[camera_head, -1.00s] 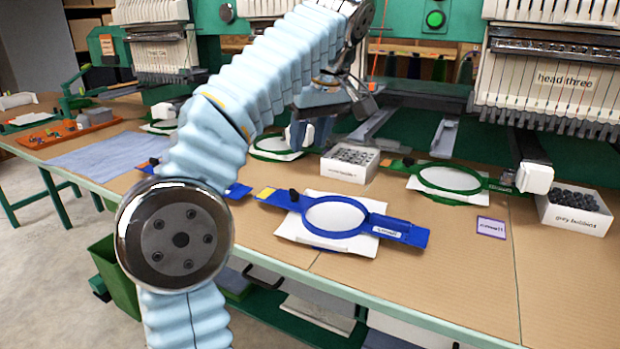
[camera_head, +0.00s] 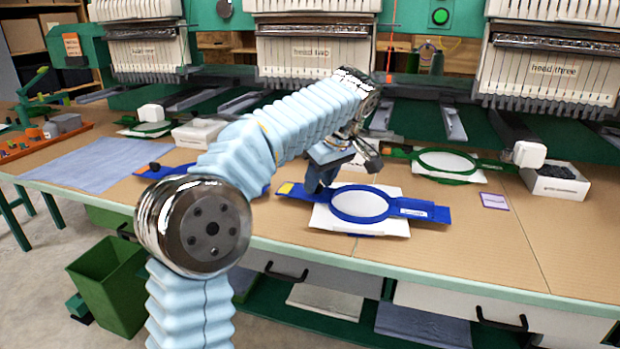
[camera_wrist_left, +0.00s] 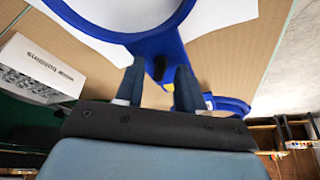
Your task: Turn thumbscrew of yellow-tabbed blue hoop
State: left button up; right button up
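The yellow-tabbed blue hoop (camera_head: 437,213) lies flat on white fabric on the table, and its ring also shows in the left wrist view (camera_wrist_left: 140,45). Its yellow tab (camera_head: 286,188) points left. My left gripper (camera_head: 320,182) reaches down at the hoop's left side, where the arm hides the thumbscrew from the head view. In the left wrist view the black thumbscrew (camera_wrist_left: 158,68) shows between the two fingers, near their tips. The fingers are apart, with gaps visible beside the screw. My right gripper is not in view.
Another blue hoop (camera_head: 180,169) with a black screw lies to the left, partly behind my arm. A green hoop (camera_head: 447,178) lies behind at right. A white box (camera_head: 553,183) of dark bobbins and machine heads stand behind. The table's front right is clear.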

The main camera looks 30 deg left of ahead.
pick_arm(q)
grip_shut()
dwell(0.4)
